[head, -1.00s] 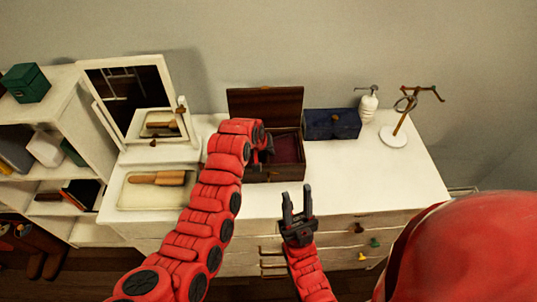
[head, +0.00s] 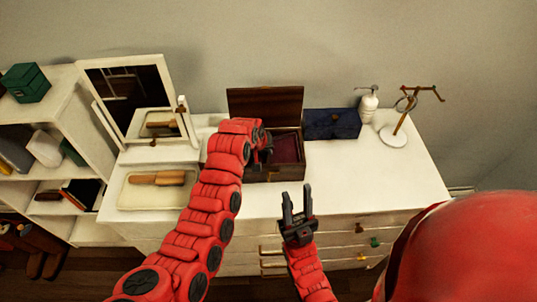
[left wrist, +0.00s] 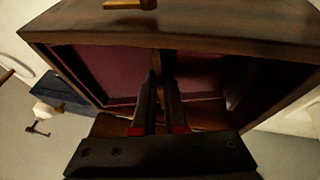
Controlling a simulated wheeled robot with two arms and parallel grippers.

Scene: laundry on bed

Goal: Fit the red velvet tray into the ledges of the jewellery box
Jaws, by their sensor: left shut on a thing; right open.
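The brown wooden jewellery box (head: 285,174) stands on the white dresser with its lid raised at the back. The red velvet tray (head: 287,148) shows inside its opening as dark red lining; it also shows in the left wrist view (left wrist: 110,70). My left gripper (head: 268,152) reaches down at the box opening. In the left wrist view its fingers (left wrist: 166,85) are shut on the tray's wooden middle divider. The shaded right side and the ledges are hard to see, so I cannot tell how the tray sits on them. My right gripper (head: 299,204) is open and empty in front of the dresser.
A dark blue box (head: 332,124) stands close right of the jewellery box. A white pump bottle (head: 368,107) and a jewellery stand (head: 394,137) are farther right. A mirror (head: 135,98) and a cream tray with a brush (head: 130,197) are left. The dresser's right front is clear.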

